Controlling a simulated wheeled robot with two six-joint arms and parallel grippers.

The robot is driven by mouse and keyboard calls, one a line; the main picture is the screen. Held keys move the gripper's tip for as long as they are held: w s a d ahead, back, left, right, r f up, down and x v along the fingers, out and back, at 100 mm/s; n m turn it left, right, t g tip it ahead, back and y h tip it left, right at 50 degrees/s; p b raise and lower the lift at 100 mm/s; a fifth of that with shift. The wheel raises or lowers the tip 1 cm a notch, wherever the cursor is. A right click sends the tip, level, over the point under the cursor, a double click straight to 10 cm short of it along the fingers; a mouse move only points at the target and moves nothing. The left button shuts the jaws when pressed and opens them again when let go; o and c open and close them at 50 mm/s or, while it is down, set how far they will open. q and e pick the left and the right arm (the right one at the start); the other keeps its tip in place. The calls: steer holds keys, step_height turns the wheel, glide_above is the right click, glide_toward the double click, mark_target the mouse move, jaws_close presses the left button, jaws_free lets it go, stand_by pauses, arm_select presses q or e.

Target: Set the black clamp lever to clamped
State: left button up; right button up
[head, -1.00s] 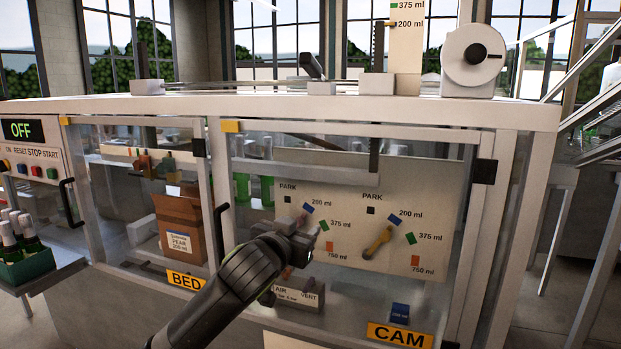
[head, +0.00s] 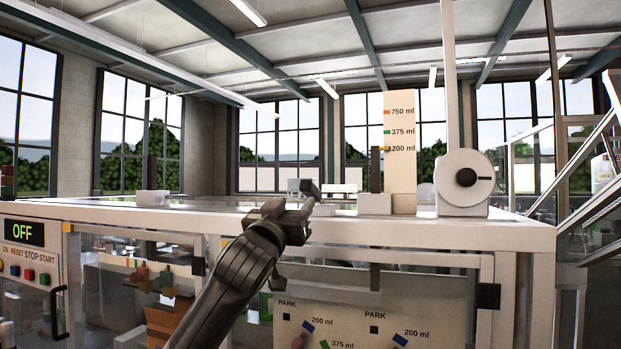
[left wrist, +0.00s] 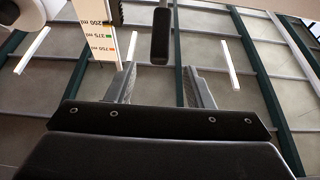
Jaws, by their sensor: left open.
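My right gripper is not in view.
A small block (head: 152,198) stands at left. The control panel (head: 28,255) reads OFF.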

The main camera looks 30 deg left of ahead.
mark_target(304, 191)
arm_select(q)
steer(key=p+x, duration=0.4)
steer(key=x, duration=0.5)
steer(key=shift+w+a+r, duration=0.15)
steer(key=shift+w+r, duration=0.05)
steer(key=shift+w, duration=0.1)
steer(key=shift+w+a+r+p, duration=0.15)
steer(key=shift+w+p, duration=0.2)
steer(key=shift+w, duration=0.3)
jaws_close()
